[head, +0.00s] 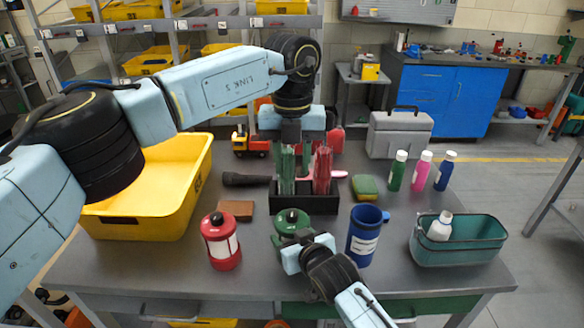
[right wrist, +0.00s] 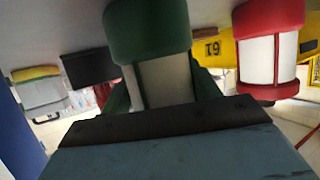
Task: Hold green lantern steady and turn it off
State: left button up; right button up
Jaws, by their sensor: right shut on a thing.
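The green lantern (head: 292,222) stands on the grey table at the front middle, its lower part largely hidden by my right gripper. In the right wrist view its green end and pale body (right wrist: 165,80) are close up, behind a dark finger. My right gripper (head: 292,243) is shut on the green lantern. My left gripper (head: 291,135) points down behind the lantern, over the black box (head: 318,203) with green and red items in it. It is apart from the lantern, and I cannot make out how its fingers stand.
A red lantern (head: 221,243) stands left of the green one, a blue mug (head: 364,236) right of it. A yellow bin (head: 195,198) is at the left, a teal basket (head: 470,252) at the right. Several bottles (head: 421,172) and a grey toolbox (head: 398,137) stand further back.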

jog(key=o, duration=1.3)
